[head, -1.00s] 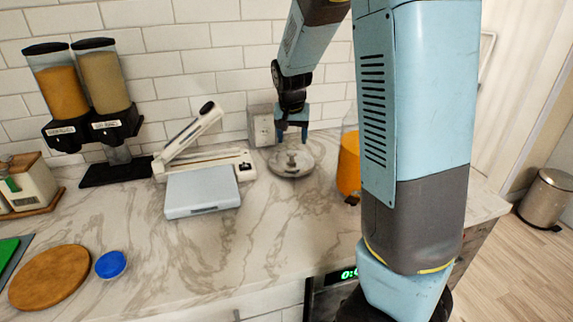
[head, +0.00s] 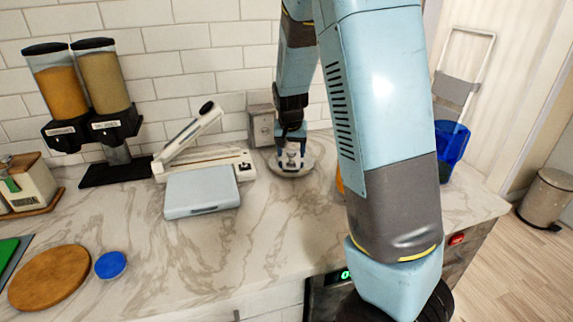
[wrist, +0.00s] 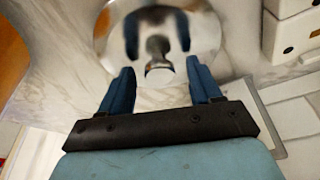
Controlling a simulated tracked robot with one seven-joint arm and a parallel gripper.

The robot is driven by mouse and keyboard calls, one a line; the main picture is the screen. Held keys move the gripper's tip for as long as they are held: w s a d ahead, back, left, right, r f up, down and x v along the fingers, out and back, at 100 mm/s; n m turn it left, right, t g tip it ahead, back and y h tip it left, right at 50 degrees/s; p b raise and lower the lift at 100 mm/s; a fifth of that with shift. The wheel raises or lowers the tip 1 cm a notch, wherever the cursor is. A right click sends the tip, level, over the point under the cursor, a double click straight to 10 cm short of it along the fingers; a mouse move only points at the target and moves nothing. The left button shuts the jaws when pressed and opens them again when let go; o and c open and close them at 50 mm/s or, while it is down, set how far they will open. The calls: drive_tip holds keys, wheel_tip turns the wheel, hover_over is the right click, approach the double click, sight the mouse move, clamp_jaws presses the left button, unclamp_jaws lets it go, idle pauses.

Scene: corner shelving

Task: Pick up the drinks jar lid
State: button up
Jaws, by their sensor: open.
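The drinks jar lid is a round, shiny metal disc (head: 290,171) with a knob at its centre, lying on the marble counter near the wall. It also shows in the wrist view, where its knob (wrist: 158,55) is just beyond the fingers. My gripper (head: 291,155) is right above the lid, pointing down, and partly hides it in the head view. In the wrist view my gripper (wrist: 158,80) is open, its two blue fingers apart on either side of the knob's line. I cannot tell whether the fingertips touch the lid.
A sealing machine (head: 205,165) with a raised lever stands left of the lid, and a grey socket box (head: 262,125) is behind it. A blue container (head: 452,145) and the mostly hidden orange jar (head: 340,182) are to the right.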

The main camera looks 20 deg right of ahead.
clamp_jaws()
idle(0.4)
